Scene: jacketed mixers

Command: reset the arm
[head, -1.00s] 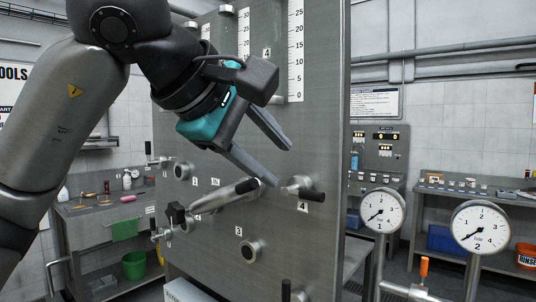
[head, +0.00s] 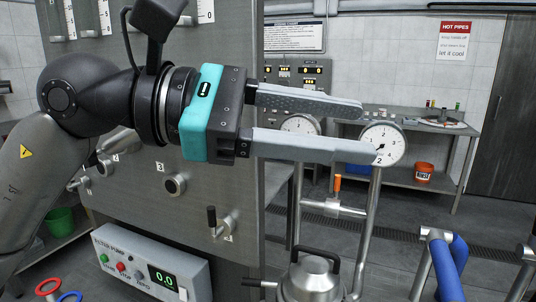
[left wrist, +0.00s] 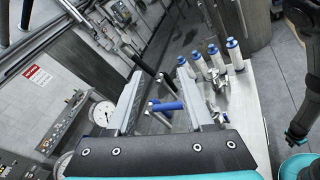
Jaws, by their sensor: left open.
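My left gripper (head: 366,130) reaches in from the left in the head view and points right, level, with its two grey fingers apart. Nothing is between the fingers; the gauges stand behind them. In the left wrist view its fingers (left wrist: 160,70) are also spread and empty. At the right edge of that view is a dark arm with teal parts (left wrist: 297,166), seemingly my right arm; its fingers do not show.
The grey panel (head: 130,215) with knobs stands close behind my left arm. A control box (head: 150,262) sits below it. A gauge (head: 383,144), a lidded steel vessel (head: 312,280) and pipes with blue handles (head: 447,268) are at right. An orange bucket (head: 424,172) is farther back.

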